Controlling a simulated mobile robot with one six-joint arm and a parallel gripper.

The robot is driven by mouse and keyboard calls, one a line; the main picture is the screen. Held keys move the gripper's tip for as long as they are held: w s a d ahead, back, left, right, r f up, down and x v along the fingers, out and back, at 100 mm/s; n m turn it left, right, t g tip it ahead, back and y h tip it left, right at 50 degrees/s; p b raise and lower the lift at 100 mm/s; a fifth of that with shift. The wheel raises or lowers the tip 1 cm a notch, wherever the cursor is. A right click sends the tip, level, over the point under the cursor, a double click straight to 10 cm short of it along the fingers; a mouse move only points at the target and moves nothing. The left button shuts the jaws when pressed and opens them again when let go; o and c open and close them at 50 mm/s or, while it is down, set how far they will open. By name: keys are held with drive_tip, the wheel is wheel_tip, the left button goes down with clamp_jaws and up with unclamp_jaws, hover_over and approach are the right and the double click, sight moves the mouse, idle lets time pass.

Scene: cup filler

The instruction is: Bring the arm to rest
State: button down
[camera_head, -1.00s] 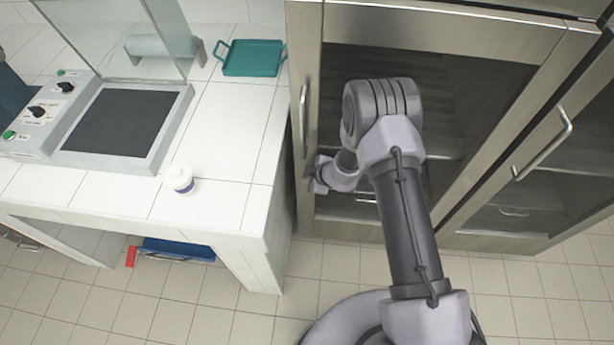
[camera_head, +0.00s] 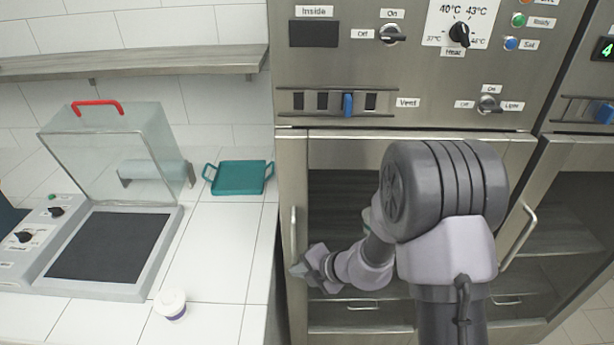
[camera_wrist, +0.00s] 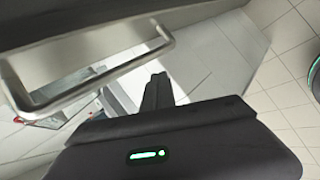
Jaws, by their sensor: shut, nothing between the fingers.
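My arm stands in front of a steel cabinet with a glass door (camera_head: 345,215) in the head view. My gripper (camera_head: 304,268) is at the left edge of that door, close to its vertical handle (camera_head: 294,236). In the wrist view my gripper (camera_wrist: 157,90) points away with its fingers together and nothing between them. The handle (camera_wrist: 95,85) crosses the upper left there, beside the fingers. I cannot tell whether the gripper touches it. The door looks shut.
A white counter (camera_head: 225,245) on the left holds a machine with a raised clear lid (camera_head: 105,155), a teal tray (camera_head: 238,178) and a small white cup (camera_head: 171,304). A second cabinet door handle (camera_head: 520,237) is to the right. A shelf (camera_head: 130,62) hangs above.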

drive_tip(key=s+r+n+y+b, duration=0.1)
drive_tip(key=s+r+n, duration=0.3)
drive_tip(key=r+n, duration=0.35)
drive_tip(key=s+r+n+b, duration=0.1)
drive_tip(key=s+r+n, duration=0.3)
drive_tip(key=r+n, duration=0.4)
drive_tip(key=s+d+r+n+h+b, duration=0.1)
drive_tip(key=s+d+n, duration=0.5)
drive_tip(key=n, duration=0.6)
drive_tip(key=s+d+r+n+h+b, duration=0.1)
drive_tip(key=s+d+r+n+h, duration=0.2)
drive_tip(key=s+n, duration=0.8)
drive_tip(key=d+n+h, duration=0.1)
drive_tip(key=d+h, duration=0.1)
drive_tip(key=d, duration=0.1)
drive_tip(key=shift+s+d+r+b, duration=0.15)
drive_tip(key=shift+s+r+b, duration=0.1)
drive_tip(key=shift+r+b, duration=0.1)
